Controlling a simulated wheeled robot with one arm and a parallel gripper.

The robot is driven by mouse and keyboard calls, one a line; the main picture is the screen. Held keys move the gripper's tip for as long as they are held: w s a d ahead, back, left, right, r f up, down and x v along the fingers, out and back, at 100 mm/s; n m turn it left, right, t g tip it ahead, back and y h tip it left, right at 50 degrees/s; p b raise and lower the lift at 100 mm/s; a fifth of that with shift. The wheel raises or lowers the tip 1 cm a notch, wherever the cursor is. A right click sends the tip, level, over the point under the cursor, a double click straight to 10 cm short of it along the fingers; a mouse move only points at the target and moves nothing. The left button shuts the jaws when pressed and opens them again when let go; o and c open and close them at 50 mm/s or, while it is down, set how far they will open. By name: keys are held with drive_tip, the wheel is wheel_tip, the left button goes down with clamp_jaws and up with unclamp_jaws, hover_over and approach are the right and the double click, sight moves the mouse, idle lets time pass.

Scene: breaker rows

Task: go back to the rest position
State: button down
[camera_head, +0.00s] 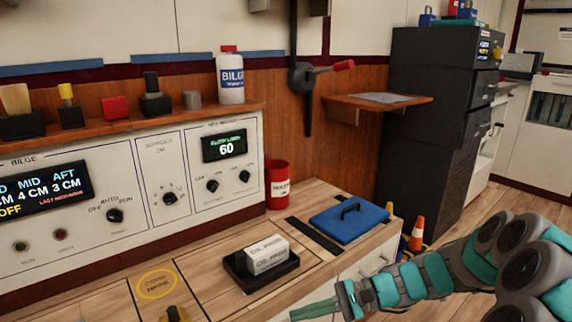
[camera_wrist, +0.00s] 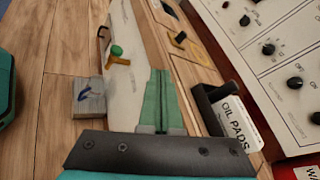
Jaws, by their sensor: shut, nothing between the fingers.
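My gripper (camera_head: 315,310) shows at the bottom of the head view, low over the front of the wooden counter, with my arm reaching in from the right. In the wrist view its green fingers (camera_wrist: 160,100) are together with nothing between them. The white oil pads pack (camera_head: 267,255) sits in a black tray (camera_head: 245,279) behind the gripper. In the wrist view the pack (camera_wrist: 232,125) is just right of the fingers, apart from them. No marker for a rest position shows.
A control panel (camera_head: 155,185) with knobs and displays stands behind the counter. A red can (camera_head: 278,187) and a blue lidded box (camera_head: 348,222) are on the counter. An orange cone (camera_head: 417,234) stands on the floor near my arm. A grey block (camera_wrist: 89,97) is left of the fingers.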

drive_tip(key=s+r+n+g+h+p, duration=0.1)
drive_tip(key=s+r+n+h, duration=0.25)
drive_tip(key=s, duration=0.45)
drive_tip(key=s+r+n+g+h+p, duration=0.2)
drive_tip(key=s+n+h, duration=0.15)
drive_tip(key=s, duration=0.35)
drive_tip(key=s+d+r+n+t+h+p, duration=0.2)
drive_tip(key=s+d+r+n+h, duration=0.1)
drive_tip(key=s+d+h, duration=0.5)
drive_tip(key=s+d, duration=0.3)
drive_tip(key=shift+s+d+t+p, duration=0.15)
drive_tip(key=shift+s+t+p, duration=0.05)
drive_tip(key=shift+t+p, duration=0.2)
drive_tip(key=shift+r, duration=0.1)
